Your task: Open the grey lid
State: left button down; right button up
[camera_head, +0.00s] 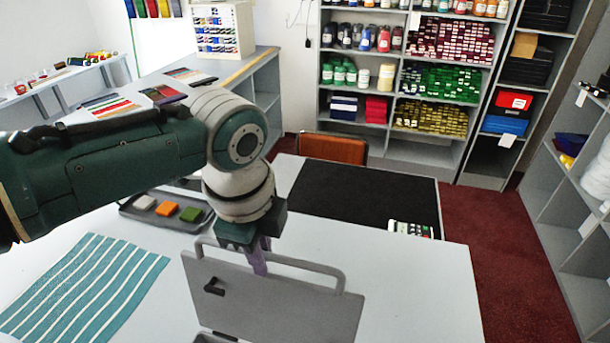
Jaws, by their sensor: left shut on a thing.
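The grey lid (285,308) stands raised and tilted at the front of the white counter, with a bar-shaped handle (318,268) along its upper edge. A small black knob or latch (214,287) is on its face. A bit of the grey box (210,338) shows below it at the bottom edge of the picture; the rest is cut off. My left gripper (259,262) points down, its purplish fingers shut on the lid at the handle side. The exact contact is partly hidden by the fingers. My right gripper is not in view.
A striped teal cloth (85,290) lies left on the counter (420,295). A dark tray (135,213) with white, orange and green blocks is behind my arm. A black mat (365,198) and a small keypad device (411,229) lie further back. The counter's right part is clear.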

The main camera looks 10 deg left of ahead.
pick_arm(q)
jog(key=shift+w+f, duration=0.1)
jog(key=shift+w, duration=0.45)
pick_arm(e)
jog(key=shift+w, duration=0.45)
pick_arm(q)
jog(key=c, duration=0.9)
grip_release()
jog(key=r, duration=0.3)
jog(key=s+r, duration=0.1)
jog(key=r, duration=0.6)
jog(key=shift+s+b, duration=0.3)
jog(key=shift+b, duration=0.1)
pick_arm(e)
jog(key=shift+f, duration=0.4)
